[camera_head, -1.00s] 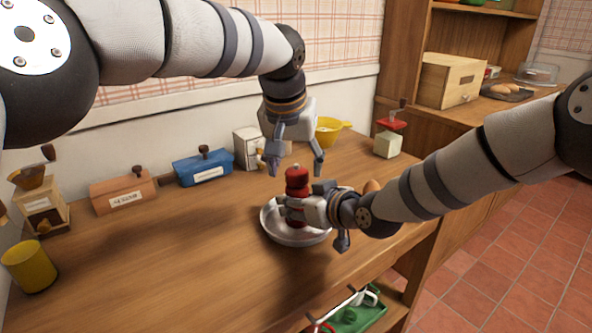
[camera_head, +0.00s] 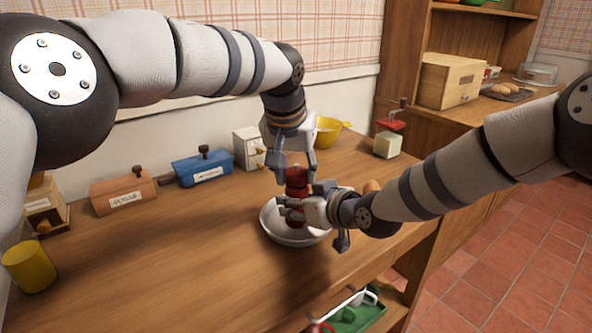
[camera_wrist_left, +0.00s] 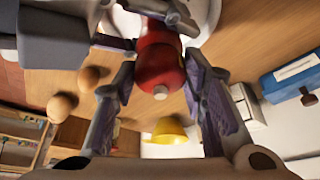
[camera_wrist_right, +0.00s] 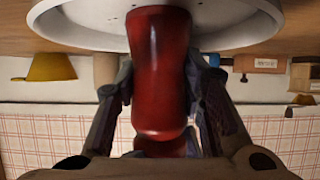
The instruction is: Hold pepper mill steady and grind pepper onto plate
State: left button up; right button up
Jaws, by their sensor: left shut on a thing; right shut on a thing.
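The red pepper mill (camera_head: 297,182) stands upright over the round metal plate (camera_head: 268,226) near the counter's front edge. My right gripper (camera_head: 291,210) is shut on the mill's lower body from the right. In the right wrist view the red body (camera_wrist_right: 160,70) lies between its fingers. My left gripper (camera_head: 296,172) comes from above, shut on the mill's top. In the left wrist view the red top (camera_wrist_left: 160,68) with its pale knob sits between the fingers. The fingers hide part of the mill. I cannot see any pepper on the plate.
Behind stand a blue box (camera_head: 203,169), an orange-brown box (camera_head: 123,193), a white drawer box (camera_head: 248,148) and a yellow bowl (camera_head: 328,130). A yellow cup (camera_head: 29,267) stands at left. The counter's left middle is clear.

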pick_arm(q)
jog(key=m, duration=0.2)
jog(key=m+h, duration=0.1)
jog(key=m, duration=0.1)
jog(key=shift+a+g+h, duration=0.15)
jog(key=shift+g+h, duration=0.15)
jog(key=shift+g, duration=0.1)
jog(key=shift+m+g+h, duration=0.5)
jog(key=shift+m, duration=1.6)
jog(key=o, duration=1.2)
jog(key=shift+c, duration=0.2)
jog(key=v, duration=1.2)
jog(key=shift+w, duration=0.15)
